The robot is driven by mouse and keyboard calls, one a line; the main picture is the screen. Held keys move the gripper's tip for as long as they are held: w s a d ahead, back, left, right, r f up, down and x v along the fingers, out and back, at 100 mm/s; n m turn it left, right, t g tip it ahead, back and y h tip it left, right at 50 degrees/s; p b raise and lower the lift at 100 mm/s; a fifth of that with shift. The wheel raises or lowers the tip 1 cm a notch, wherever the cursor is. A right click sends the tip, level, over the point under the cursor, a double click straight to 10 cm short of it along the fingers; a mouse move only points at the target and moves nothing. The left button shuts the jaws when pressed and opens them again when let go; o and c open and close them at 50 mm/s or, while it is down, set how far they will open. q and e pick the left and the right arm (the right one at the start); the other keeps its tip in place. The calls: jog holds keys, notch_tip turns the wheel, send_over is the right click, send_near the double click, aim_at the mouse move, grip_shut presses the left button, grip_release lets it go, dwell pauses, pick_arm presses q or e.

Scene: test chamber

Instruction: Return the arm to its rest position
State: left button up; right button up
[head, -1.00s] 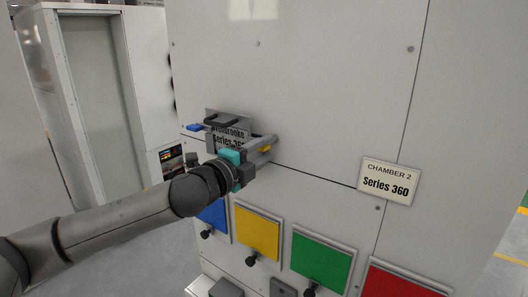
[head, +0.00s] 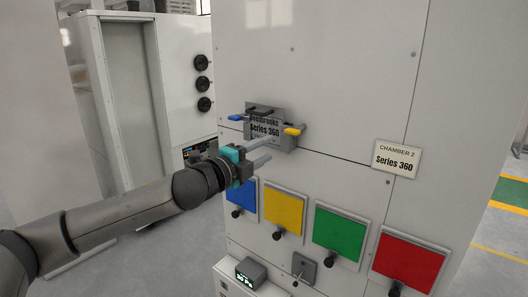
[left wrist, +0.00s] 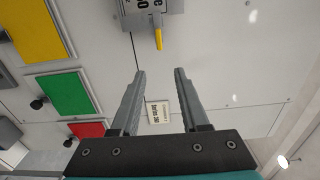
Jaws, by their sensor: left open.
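My left arm comes in from the left in the head view. Its gripper (head: 268,149) is open and empty, in front of the white chamber and just below the grey Series 360 lock box (head: 264,128). The box has a blue lever (head: 236,117) at its left and a yellow lever (head: 293,131) at its right. In the left wrist view the two fingers (left wrist: 160,71) are apart with nothing between them. The yellow lever (left wrist: 158,40) shows beyond the fingertips there, clear of them. My right gripper is not in view.
Blue (head: 243,196), yellow (head: 284,209), green (head: 339,232) and red (head: 408,261) panels with black knobs line the chamber front below the gripper. A Chamber 2 sign (head: 397,159) is at right. A white cabinet (head: 180,70) stands at the back left. Floor shows between them.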

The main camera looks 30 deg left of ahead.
pick_arm(q)
jog(key=shift+w, duration=0.1)
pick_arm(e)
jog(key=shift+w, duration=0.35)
